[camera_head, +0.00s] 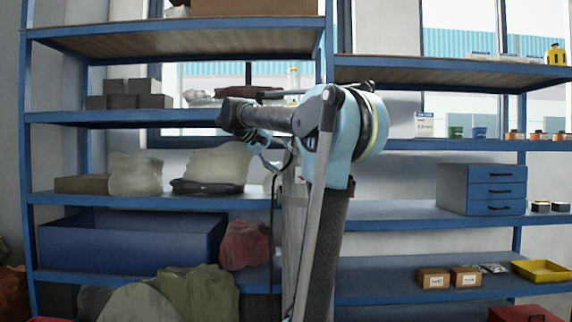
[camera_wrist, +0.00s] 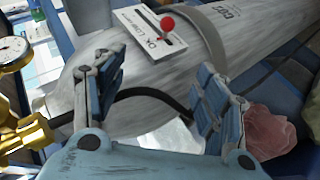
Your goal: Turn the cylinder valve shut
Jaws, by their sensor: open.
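In the wrist view a large pale grey cylinder (camera_wrist: 110,95) lies slantwise across the picture, with a darker band around it. A white label plate (camera_wrist: 135,42) on it carries a dark slot and a red ball knob (camera_wrist: 168,25). Brass fittings (camera_wrist: 35,132) with a round gauge (camera_wrist: 12,52) show at the left edge; I cannot tell which part is the valve handle. My gripper (camera_wrist: 158,98) is open, its two fingers apart with nothing gripped. The knob is beyond the fingertips, not between them. In the head view my arm hides much of the cylinder area.
A black hose (camera_wrist: 150,92) runs across behind the fingers. A pinkish sack (camera_wrist: 268,133) is at lower right. In the head view blue shelving (camera_head: 175,200) holds a blue bin (camera_head: 130,248), sacks, boxes and a drawer cabinet (camera_head: 482,189) around my arm.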

